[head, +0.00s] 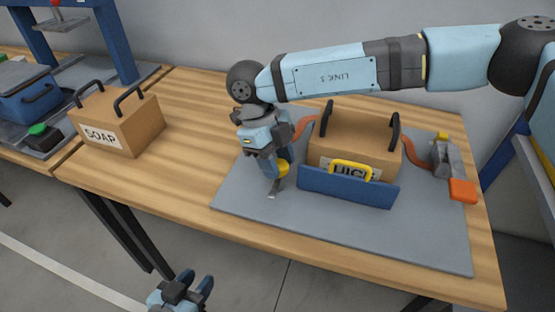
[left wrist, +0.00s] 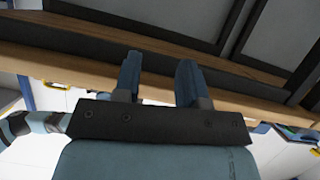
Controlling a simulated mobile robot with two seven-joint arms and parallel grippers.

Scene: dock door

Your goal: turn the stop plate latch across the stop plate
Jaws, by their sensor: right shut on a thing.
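The blue stop plate (head: 340,189) stands upright along the front of a cardboard box (head: 362,138) on a grey mat, with a yellow handle (head: 351,165) at its top. The stop plate latch, with a yellow knob (head: 283,169) and a small metal foot, is beside the plate's left end. My right gripper (head: 280,165) reaches down over it and is shut on the latch; its fingers hide part of it. My left gripper (head: 191,288) is low in front of the table, its fingers apart and empty. They also show in the left wrist view (left wrist: 159,80).
The grey mat (head: 430,240) has free room in front of the plate. A grey clamp (head: 446,158) with an orange pad is at the right. A SOAP box (head: 118,122) stands at the left, near a green button (head: 38,129) and blue press.

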